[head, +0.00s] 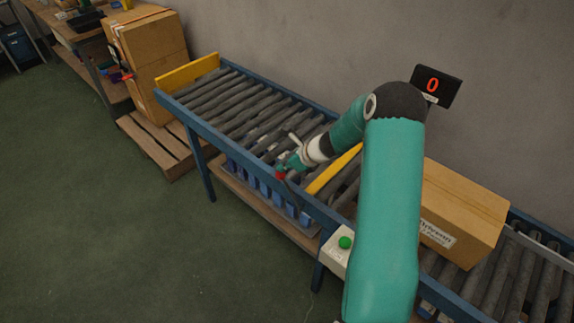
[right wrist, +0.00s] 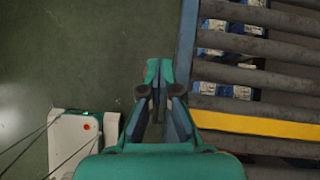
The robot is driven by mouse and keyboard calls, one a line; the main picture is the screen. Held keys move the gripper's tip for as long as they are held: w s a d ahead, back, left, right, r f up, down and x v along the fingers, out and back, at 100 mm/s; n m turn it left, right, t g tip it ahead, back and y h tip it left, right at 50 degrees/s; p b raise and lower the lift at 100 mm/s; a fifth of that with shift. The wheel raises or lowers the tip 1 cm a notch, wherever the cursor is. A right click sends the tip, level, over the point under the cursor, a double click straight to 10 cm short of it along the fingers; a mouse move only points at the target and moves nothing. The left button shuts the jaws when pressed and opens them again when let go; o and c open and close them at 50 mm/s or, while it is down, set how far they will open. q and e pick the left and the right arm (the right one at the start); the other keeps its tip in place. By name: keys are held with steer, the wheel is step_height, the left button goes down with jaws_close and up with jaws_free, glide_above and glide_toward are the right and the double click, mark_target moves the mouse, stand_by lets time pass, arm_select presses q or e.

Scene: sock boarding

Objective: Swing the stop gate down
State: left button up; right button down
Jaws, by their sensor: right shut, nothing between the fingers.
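The stop gate is a yellow bar (head: 335,169) lying across the roller conveyor, left of the cardboard box (head: 465,208). It also shows in the right wrist view (right wrist: 255,125), right of my gripper. A red knob (head: 280,174) on a dark lever shows at the conveyor's front rail, beside my right gripper (head: 292,161). I cannot tell whether they touch. My right gripper, also in the right wrist view (right wrist: 158,78), is shut and empty, over the front rail side. My left gripper is not in view.
A control box with a green button (head: 345,242) sits on the front rail. A display reading 0 (head: 433,85) stands behind the conveyor. Another yellow bar (head: 187,73) closes the far-left end. The left rollers are clear.

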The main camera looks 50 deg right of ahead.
step_height(320, 180, up, 10)
steer(key=d+p, duration=0.1)
steer(key=p, duration=0.5)
steer(key=shift+f, duration=0.25)
steer(key=shift+d, duration=0.1)
